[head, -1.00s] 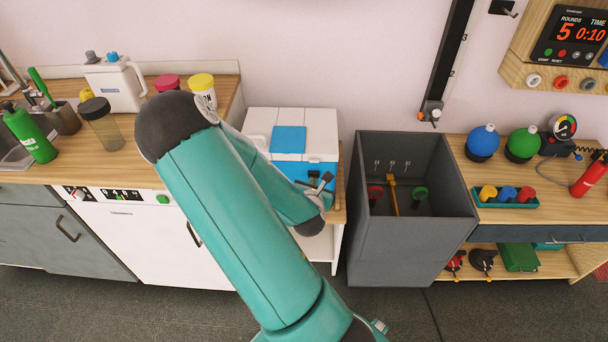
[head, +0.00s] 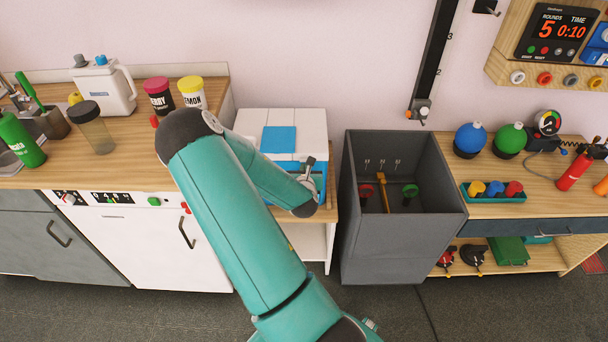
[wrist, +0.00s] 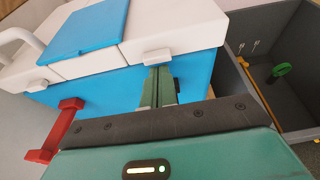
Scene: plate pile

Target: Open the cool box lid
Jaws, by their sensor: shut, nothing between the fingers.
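The cool box has a white lid (head: 301,121) with a blue panel (head: 279,139) on top, and a blue body (head: 319,181). The lid is closed. In the wrist view the white lid (wrist: 171,25) overhangs the blue body (wrist: 198,70), with a white latch tab (wrist: 156,56) at its front edge and another tab at left. My gripper (wrist: 158,70) is shut and empty, its fingertips just below the latch tab at the box front; whether they touch it I cannot tell. In the head view my arm hides much of the box front and the gripper shows only partly.
A red handle (wrist: 58,128) sticks out at the box's lower left. A grey open bin (head: 402,235) stands close to the right. A counter (head: 140,168) with jars is at left, and a wooden bench (head: 500,215) at far right.

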